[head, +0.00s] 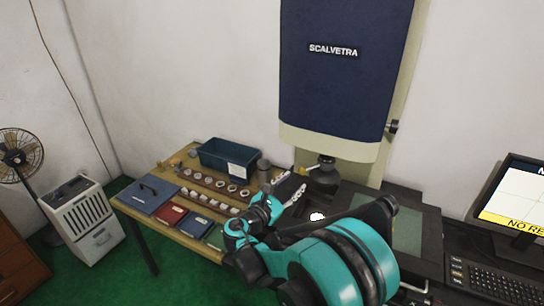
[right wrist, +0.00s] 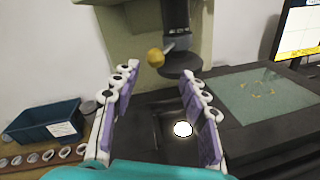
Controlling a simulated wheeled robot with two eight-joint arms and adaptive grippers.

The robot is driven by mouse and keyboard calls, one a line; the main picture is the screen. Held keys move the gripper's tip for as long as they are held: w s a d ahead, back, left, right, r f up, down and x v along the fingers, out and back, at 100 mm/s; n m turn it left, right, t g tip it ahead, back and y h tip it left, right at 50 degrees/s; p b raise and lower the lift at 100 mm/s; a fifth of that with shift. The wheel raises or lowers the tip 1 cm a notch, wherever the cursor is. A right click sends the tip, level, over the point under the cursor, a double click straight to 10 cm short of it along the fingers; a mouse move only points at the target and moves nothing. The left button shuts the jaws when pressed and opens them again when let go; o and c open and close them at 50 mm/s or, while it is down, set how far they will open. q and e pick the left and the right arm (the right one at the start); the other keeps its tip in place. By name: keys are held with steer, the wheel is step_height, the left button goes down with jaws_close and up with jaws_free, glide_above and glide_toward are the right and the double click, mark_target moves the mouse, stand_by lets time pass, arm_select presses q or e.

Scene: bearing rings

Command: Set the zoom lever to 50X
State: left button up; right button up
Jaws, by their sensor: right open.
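The zoom lever shows as a yellow knob (right wrist: 155,57) on a short grey stem at the left side of the dark lens barrel (right wrist: 177,25) in the right wrist view. In the head view the knob (head: 300,170) is a small yellow spot left of the lens. My right gripper (right wrist: 160,78) is open and empty, with purple-lined fingers on either side of the view. The knob appears just beyond and between the fingertips, with no visible contact. In the head view the right gripper (head: 291,186) is just left of the lens. My left gripper is not in view.
The blue SCALVETRA machine (head: 345,85) stands above a dark stage with a glass plate (right wrist: 265,92) and a bright light spot (right wrist: 183,129). A wooden table (head: 180,237) with rings and a blue bin (head: 228,157) lies left. A monitor (head: 515,200) and keyboard (head: 490,285) are right.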

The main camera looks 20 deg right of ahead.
mark_target(300, 172)
steer(key=shift+w+a+r, duration=0.1)
steer(key=shift+w+r, duration=0.1)
steer(key=shift+w, duration=0.2)
steer(key=b+x, duration=0.1)
steer(key=x, duration=0.6)
steer(key=shift+d+r, duration=0.15)
steer(key=shift+d, duration=0.2)
